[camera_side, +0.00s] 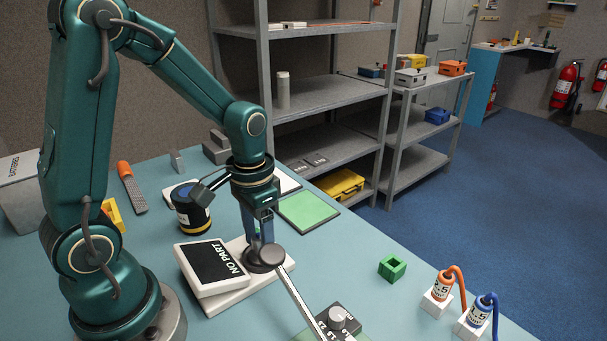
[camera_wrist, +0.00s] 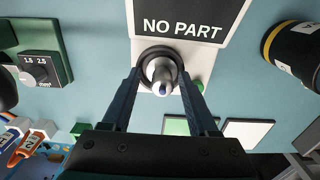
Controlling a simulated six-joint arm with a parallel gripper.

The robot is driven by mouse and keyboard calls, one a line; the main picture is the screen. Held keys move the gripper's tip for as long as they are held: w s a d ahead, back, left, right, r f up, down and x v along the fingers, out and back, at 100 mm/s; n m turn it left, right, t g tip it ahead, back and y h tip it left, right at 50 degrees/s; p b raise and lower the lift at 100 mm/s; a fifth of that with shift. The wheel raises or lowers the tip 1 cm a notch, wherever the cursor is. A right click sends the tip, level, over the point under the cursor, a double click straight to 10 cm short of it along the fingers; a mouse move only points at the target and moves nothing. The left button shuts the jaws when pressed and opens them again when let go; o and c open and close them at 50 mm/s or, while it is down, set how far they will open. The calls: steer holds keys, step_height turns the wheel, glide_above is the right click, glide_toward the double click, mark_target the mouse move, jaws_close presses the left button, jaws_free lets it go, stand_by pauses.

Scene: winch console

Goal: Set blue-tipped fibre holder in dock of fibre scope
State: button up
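My gripper (camera_side: 262,235) points straight down over the dark round dock (camera_side: 268,260) of the white fibre scope (camera_side: 240,288). In the wrist view its two fingers (camera_wrist: 161,80) stand apart on either side of the dock ring (camera_wrist: 146,54). A pale grey piece with a small blue tip, apparently the fibre holder (camera_wrist: 162,76), stands upright between the fingers, inside the ring's outline. A gap seems to show between it and the fingertips. I cannot tell how deep it sits. The scope's tilted screen (camera_side: 214,265) reads "NO PART".
Orange (camera_side: 444,286) and blue (camera_side: 480,311) corded pieces stand in white blocks at the front right. A green cube (camera_side: 392,267), a dark jar (camera_side: 190,210) and a green pad (camera_side: 309,211) lie around.

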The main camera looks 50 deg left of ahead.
mark_target(258, 239)
step_height(258, 239, up, 12)
steer(key=s+d+t, duration=0.4)
steer(key=s+t, duration=0.1)
steer(key=s, duration=0.1)
steer(key=shift+s+d+t, duration=0.3)
steer(key=shift+d, duration=0.1)
stand_by(0.4)
